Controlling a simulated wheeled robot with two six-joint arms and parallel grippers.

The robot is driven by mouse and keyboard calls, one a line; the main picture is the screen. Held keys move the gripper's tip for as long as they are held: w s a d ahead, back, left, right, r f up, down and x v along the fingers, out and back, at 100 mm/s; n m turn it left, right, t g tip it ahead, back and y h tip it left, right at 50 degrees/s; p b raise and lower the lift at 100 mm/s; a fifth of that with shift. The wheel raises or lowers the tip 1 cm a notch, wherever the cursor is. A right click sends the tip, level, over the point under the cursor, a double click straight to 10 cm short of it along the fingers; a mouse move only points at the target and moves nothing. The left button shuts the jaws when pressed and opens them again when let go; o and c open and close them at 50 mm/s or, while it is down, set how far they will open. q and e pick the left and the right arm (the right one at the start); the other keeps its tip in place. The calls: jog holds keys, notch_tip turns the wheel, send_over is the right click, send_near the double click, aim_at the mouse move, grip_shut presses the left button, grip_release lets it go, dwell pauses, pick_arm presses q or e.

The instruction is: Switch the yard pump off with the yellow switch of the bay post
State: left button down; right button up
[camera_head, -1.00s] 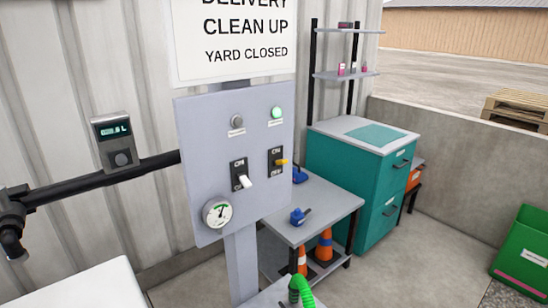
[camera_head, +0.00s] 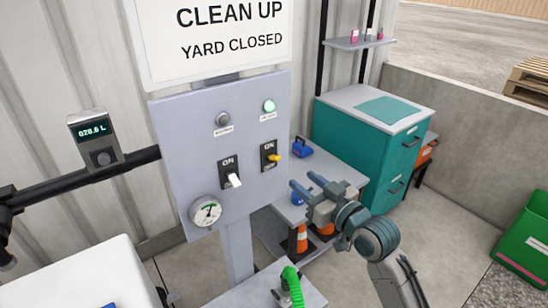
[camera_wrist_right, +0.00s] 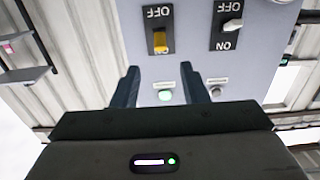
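The grey panel of the bay post (camera_head: 180,150) carries the yellow switch (camera_head: 272,156) on its right side, below a lit green lamp (camera_head: 269,106). The switch plate has ON at the top; I cannot tell its lever's exact setting. My right gripper (camera_head: 306,184) is open and empty, to the right of the panel and lower than the yellow switch, apart from it. In the right wrist view, which is upside down, the yellow switch (camera_wrist_right: 160,40) shows beyond the gap between the two fingers (camera_wrist_right: 161,84). My left gripper is not in view.
A white-levered switch (camera_head: 234,180) sits left of the yellow one, with an unlit lamp (camera_head: 223,118) above and a gauge (camera_head: 207,210) below. A meter (camera_head: 95,138) is on the left. A teal cabinet (camera_head: 350,140) and a grey table stand behind my right arm.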

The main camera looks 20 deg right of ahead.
aim_at(277, 160)
jog(key=shift+p+x, duration=1.4)
jog(key=shift+x, duration=3.75)
jog(key=shift+f, duration=0.15)
jog(key=shift+c, duration=0.2)
grip_shut()
